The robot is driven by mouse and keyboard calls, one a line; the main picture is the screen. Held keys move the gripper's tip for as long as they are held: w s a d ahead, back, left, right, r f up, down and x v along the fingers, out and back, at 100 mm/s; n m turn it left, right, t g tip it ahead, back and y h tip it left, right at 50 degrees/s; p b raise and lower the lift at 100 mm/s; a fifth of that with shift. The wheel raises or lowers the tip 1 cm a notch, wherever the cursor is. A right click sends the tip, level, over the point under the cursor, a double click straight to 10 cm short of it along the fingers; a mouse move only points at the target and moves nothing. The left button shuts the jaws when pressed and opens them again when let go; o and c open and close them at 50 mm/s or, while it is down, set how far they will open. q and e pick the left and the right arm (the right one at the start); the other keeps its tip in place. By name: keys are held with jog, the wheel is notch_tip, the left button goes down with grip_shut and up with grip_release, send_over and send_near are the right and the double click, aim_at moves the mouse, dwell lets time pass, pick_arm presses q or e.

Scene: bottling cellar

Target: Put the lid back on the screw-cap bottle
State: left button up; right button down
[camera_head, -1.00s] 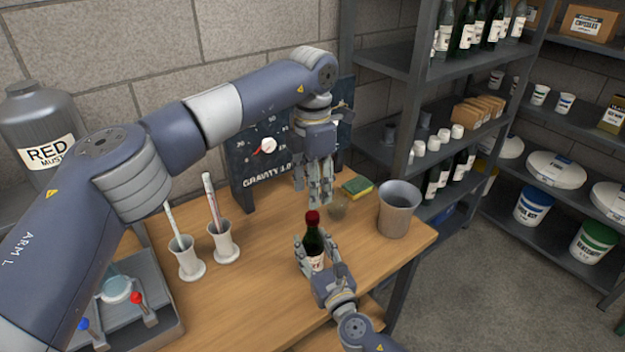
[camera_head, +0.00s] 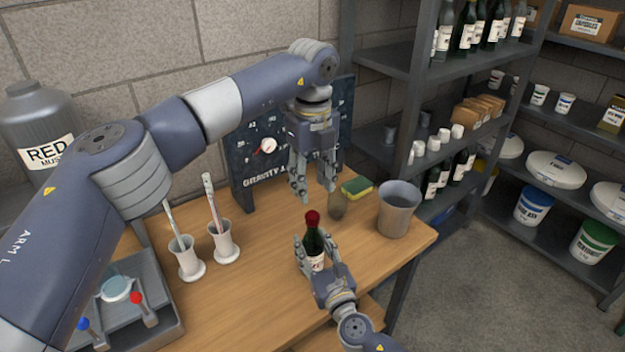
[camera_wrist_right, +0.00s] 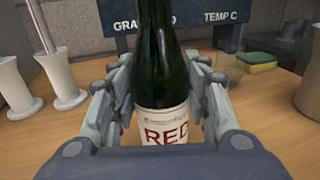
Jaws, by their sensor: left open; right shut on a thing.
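The screw-cap bottle (camera_head: 315,240) is dark green with a "RED" label and stands upright on the wooden table. A red lid (camera_head: 312,217) sits on top of its neck. My right gripper (camera_head: 317,258) is shut around the bottle's body; the right wrist view shows the bottle (camera_wrist_right: 163,60) between its fingers, with its top out of frame. My left gripper (camera_head: 314,190) is open and empty above the bottle and a little behind it, fingers pointing down and spread. Whether the lid is screwed tight cannot be told.
A small glass (camera_head: 338,206) and a yellow-green sponge (camera_head: 357,187) lie behind the bottle. A grey bucket (camera_head: 398,212) stands to the right. Two white cylinder holders (camera_head: 225,245) (camera_head: 188,262) stand left. A dark gravity board (camera_head: 262,165) stands at the back.

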aim_at(312, 215)
dwell(0.4)
pick_arm(q)
jog(key=shift+f, duration=4)
grip_shut()
